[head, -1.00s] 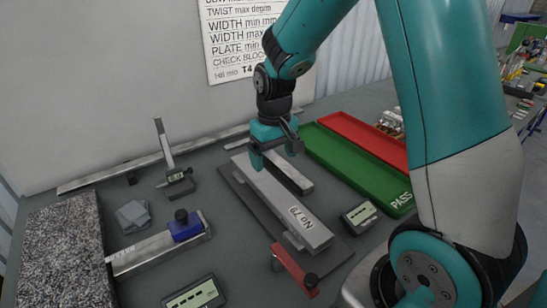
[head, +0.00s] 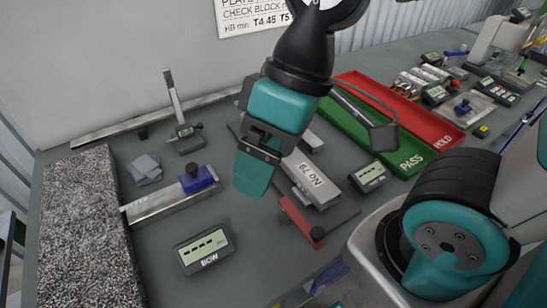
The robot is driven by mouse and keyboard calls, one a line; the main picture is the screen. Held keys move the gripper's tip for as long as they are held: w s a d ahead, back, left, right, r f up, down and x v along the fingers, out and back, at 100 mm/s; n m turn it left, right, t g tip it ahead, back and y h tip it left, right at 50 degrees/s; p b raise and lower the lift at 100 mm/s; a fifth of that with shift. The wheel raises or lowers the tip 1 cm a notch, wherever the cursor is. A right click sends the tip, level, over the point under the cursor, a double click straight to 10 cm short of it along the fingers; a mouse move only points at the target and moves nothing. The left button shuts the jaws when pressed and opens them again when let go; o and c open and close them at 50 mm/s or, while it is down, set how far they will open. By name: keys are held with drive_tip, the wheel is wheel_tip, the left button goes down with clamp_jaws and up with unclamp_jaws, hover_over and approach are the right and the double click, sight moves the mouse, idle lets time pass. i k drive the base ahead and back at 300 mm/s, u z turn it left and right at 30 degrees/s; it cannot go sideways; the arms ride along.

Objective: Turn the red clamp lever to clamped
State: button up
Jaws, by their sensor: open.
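The red clamp lever (head: 299,218) lies at the front end of a dark base plate (head: 345,212), slanting down to the right, with a dark knob at its lower right end. Its far end is close to the grey bar marked No 79 (head: 312,182); I cannot tell if it touches. My gripper (head: 254,180) is open and empty, pointing down, left of the bar and up-left of the lever, apart from the lever. My gripper and wrist hide the left part of the bar and plate.
A BOW display (head: 207,250) stands front left, another small display (head: 369,177) right of the plate. A steel rule with a blue slider (head: 197,179) lies left. Green PASS (head: 400,153) and red HOLD (head: 437,128) trays are at the right. A granite slab (head: 88,230) fills the left.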

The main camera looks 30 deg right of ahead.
sight(316, 235)
drive_tip(key=u, duration=0.15)
drive_tip(key=k, duration=1.15)
drive_tip(key=z, duration=0.7)
